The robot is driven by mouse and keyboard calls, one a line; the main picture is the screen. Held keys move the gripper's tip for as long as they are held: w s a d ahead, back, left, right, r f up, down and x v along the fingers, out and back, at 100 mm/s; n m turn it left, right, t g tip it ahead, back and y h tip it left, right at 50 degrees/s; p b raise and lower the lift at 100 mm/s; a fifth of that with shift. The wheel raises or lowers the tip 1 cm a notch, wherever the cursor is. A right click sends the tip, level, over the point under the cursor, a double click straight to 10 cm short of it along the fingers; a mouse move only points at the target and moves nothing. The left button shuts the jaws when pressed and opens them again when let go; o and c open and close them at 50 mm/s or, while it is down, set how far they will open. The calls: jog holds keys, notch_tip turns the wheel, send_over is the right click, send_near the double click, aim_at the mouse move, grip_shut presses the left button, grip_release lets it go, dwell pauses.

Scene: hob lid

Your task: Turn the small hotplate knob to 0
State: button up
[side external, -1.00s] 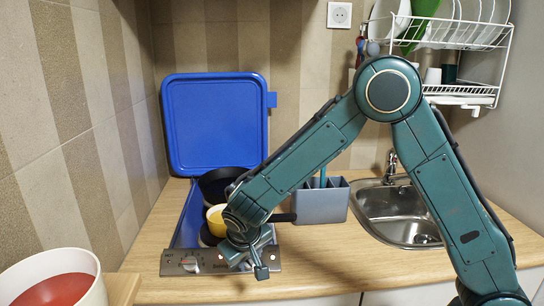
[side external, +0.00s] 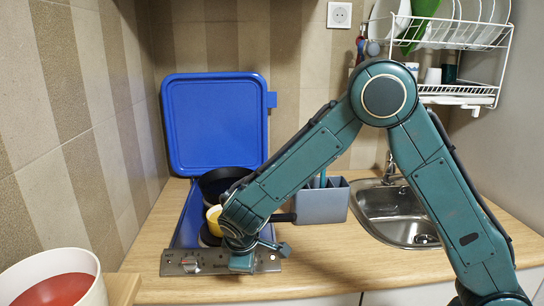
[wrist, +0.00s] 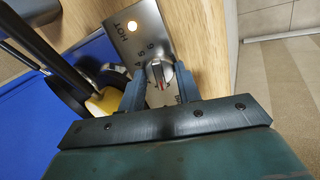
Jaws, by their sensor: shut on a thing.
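The hob's steel control panel (side external: 182,263) runs along the front edge of the hob in the side view. A knob (side external: 190,264) on its left part is free of my gripper. My gripper (side external: 241,266) is down at the right part of the panel and hides what it holds there. In the wrist view, the two fingers of my gripper (wrist: 159,82) are shut on the sides of a round grey knob (wrist: 157,71). A red mark shows on this knob. The figures 5 and 6 are printed beside it; other markings are partly hidden by the fingers.
The blue lid (side external: 215,120) stands open behind the hob. A grey caddy (side external: 322,203) and sink (side external: 405,215) are to the right.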

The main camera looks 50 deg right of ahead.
jog(key=shift+n, duration=0.9)
jog(key=o, duration=1)
jog(key=shift+c, duration=0.2)
jog(key=shift+a+r, duration=0.1)
jog(key=shift+r, duration=0.05)
jog(key=v, duration=1.3)
jog(key=shift+s+r, duration=0.2)
jog(key=shift+s, duration=0.05)
